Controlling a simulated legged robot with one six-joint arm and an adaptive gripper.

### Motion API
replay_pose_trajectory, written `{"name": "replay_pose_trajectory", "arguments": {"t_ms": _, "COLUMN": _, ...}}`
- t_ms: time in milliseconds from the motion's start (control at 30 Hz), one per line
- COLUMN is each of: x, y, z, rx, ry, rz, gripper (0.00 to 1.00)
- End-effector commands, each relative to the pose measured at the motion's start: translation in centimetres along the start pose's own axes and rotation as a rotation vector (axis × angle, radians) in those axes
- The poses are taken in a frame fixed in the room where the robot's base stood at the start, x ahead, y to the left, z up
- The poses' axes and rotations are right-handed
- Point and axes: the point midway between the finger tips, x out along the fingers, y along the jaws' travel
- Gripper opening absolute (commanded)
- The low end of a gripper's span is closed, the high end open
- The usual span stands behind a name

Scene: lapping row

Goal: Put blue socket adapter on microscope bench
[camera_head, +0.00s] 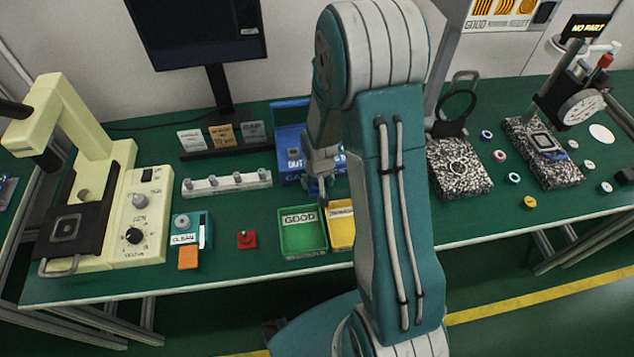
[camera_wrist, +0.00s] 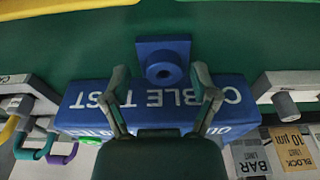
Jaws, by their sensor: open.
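The blue socket adapter (camera_wrist: 163,60), a square blue block with a round hollow boss, shows in the wrist view on a green surface, beside the blue CABLE TEST box (camera_wrist: 75,115). My gripper (camera_wrist: 160,74) is open, its two fingers apart on either side of the adapter's near part; I cannot tell whether they touch it. In the head view my gripper (camera_head: 322,182) is low in front of the blue box (camera_head: 289,140), and the adapter cannot be made out there. A cream microscope (camera_head: 133,215) stands at the left on the long green bench (camera_head: 120,287).
A green GOOD tray (camera_head: 302,245) and a yellow tray (camera_head: 341,240) lie just in front of my gripper. A white peg rail (camera_head: 227,184) and a monitor (camera_head: 215,85) stand to the left. Speckled stone plates (camera_head: 460,180) are at right. Bench is clear around the red piece (camera_head: 247,239).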

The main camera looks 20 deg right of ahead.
Motion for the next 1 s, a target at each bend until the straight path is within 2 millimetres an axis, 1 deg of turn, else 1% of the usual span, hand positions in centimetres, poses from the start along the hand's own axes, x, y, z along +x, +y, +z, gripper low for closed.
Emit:
{"name": "replay_pose_trajectory", "arguments": {"t_ms": 167, "x": -2.0, "y": 0.0, "z": -0.1, "rx": 0.000, "ry": 0.005, "rz": 0.000, "gripper": 0.77}}
{"name": "replay_pose_trajectory", "arguments": {"t_ms": 600, "x": -9.7, "y": 0.0, "z": -0.1, "rx": 0.000, "ry": 0.005, "rz": -0.001, "gripper": 0.77}}
{"name": "replay_pose_trajectory", "arguments": {"t_ms": 700, "x": -11.0, "y": 0.0, "z": -0.1, "rx": 0.000, "ry": 0.004, "rz": 0.000, "gripper": 0.77}}
{"name": "replay_pose_trajectory", "arguments": {"t_ms": 900, "x": -12.4, "y": -0.1, "z": 0.0, "rx": -0.003, "ry": 0.005, "rz": -0.001, "gripper": 0.77}}
{"name": "replay_pose_trajectory", "arguments": {"t_ms": 967, "x": -13.4, "y": -0.2, "z": 0.1, "rx": -0.009, "ry": 0.017, "rz": -0.003, "gripper": 0.77}}
{"name": "replay_pose_trajectory", "arguments": {"t_ms": 1000, "x": -14.4, "y": -0.3, "z": 0.3, "rx": -0.015, "ry": 0.029, "rz": -0.005, "gripper": 0.77}}
